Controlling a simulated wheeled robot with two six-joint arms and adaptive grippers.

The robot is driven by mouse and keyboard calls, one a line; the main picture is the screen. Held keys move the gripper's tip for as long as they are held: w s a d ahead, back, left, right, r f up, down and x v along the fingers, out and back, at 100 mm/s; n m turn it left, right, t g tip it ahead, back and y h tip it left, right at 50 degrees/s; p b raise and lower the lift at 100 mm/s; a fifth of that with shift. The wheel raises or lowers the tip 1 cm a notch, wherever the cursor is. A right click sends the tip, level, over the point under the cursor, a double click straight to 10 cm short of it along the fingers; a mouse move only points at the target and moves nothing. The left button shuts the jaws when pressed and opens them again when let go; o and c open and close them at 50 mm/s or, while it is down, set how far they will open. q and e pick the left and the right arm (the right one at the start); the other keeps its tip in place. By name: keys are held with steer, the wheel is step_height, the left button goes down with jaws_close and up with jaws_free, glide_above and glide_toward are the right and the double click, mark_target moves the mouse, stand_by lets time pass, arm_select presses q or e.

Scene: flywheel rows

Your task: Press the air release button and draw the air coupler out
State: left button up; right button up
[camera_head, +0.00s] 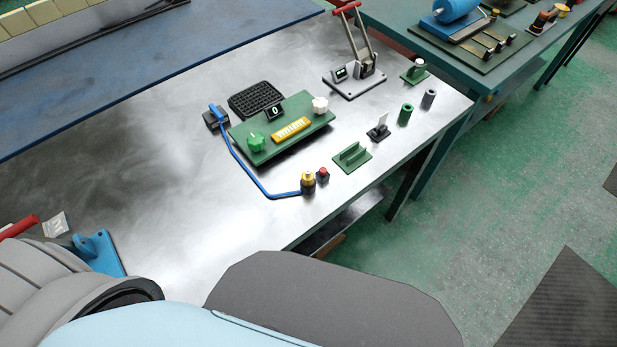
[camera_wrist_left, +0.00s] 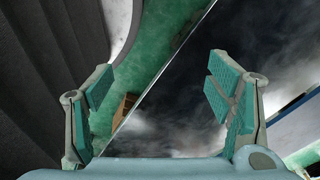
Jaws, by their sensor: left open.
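The air coupler (camera_head: 308,182) is a brass-coloured piece with a dark lower part, standing on the metal table at the end of a blue hose (camera_head: 240,163). The air release button (camera_head: 323,174) is a small red button on a dark base, just right of the coupler. My left gripper (camera_wrist_left: 158,112) shows in the left wrist view with its two teal-padded fingers wide apart and nothing between them. The table edge and green floor lie beyond it. Neither coupler nor button shows in that view. My right gripper is not in view.
A green plate (camera_head: 282,148) with a counter, knobs and a yellow block lies behind the coupler. A black grid tray (camera_head: 256,99), a red-handled clamp (camera_head: 354,75) and small green fixtures (camera_head: 352,158) stand nearby. The table's left middle is bare.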

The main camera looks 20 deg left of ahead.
arm_select(q)
jaws_close()
stand_by(0.3)
stand_by(1.2)
